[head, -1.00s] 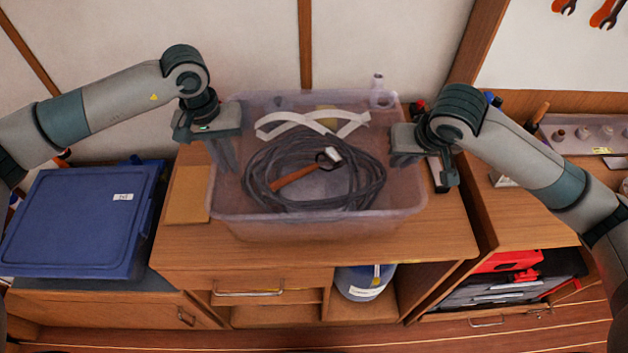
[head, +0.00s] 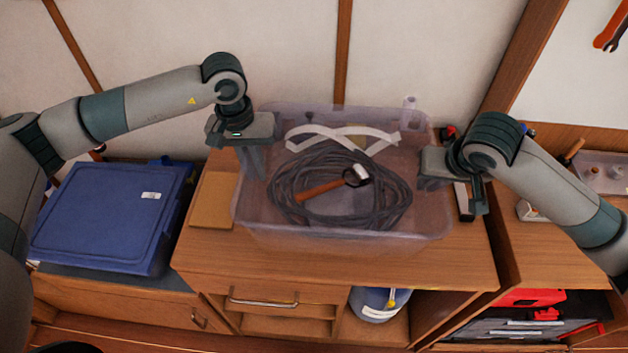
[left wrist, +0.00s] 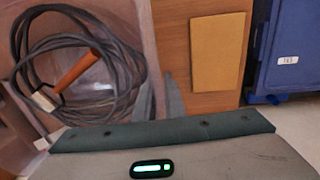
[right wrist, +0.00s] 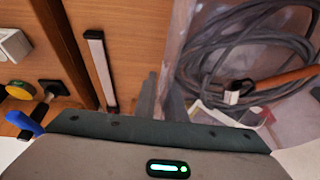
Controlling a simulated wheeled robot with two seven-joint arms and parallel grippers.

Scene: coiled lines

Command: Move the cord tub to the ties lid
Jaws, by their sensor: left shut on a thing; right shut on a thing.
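The cord tub (head: 340,240) is a clear, pale purple plastic bin on the wooden cabinet. It holds a coil of dark cord (head: 290,205), a hammer with a wooden handle (head: 318,191) and white strips (head: 310,131). My left gripper (head: 252,165) is shut on the tub's left wall. My right gripper (head: 432,180) is shut on its right wall. I cannot tell whether the tub's base touches the cabinet top. The blue lid (head: 105,210), with a small white label too blurred to read, lies to the left, on a lower unit.
A tan board (head: 213,200) lies on the cabinet top (head: 330,268) between tub and blue lid. A black-and-white bar (head: 463,200) lies close right of the tub. A wall stands behind. A blue container (head: 375,303) sits in the open shelf below.

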